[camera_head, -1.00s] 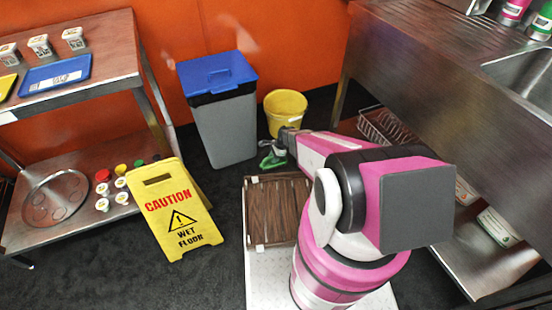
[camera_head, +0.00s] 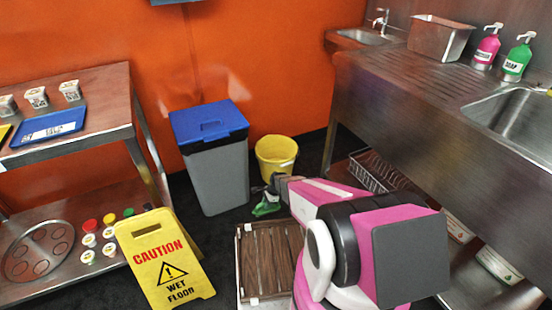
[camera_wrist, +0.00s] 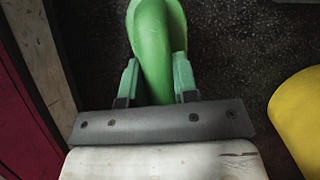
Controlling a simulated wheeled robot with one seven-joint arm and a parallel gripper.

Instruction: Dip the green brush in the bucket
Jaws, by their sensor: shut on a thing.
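The green brush (camera_head: 266,206) is held out in front of my arm, low over the dark floor. My gripper (camera_wrist: 154,78) is shut on its curved green handle (camera_wrist: 153,40), one finger on each side, in the wrist view. The brush's far end runs out of the wrist view. The yellow bucket (camera_head: 277,155) stands on the floor just behind and slightly right of my gripper in the head view. Its yellow side also shows at the right edge of the wrist view (camera_wrist: 302,112). The brush is outside the bucket, apart from it.
A grey bin with a blue lid (camera_head: 213,165) stands left of the bucket. A yellow caution sign (camera_head: 165,260) is at the front left. A steel sink counter (camera_head: 430,110) fills the right side. A brown slatted crate (camera_head: 268,258) lies below my arm.

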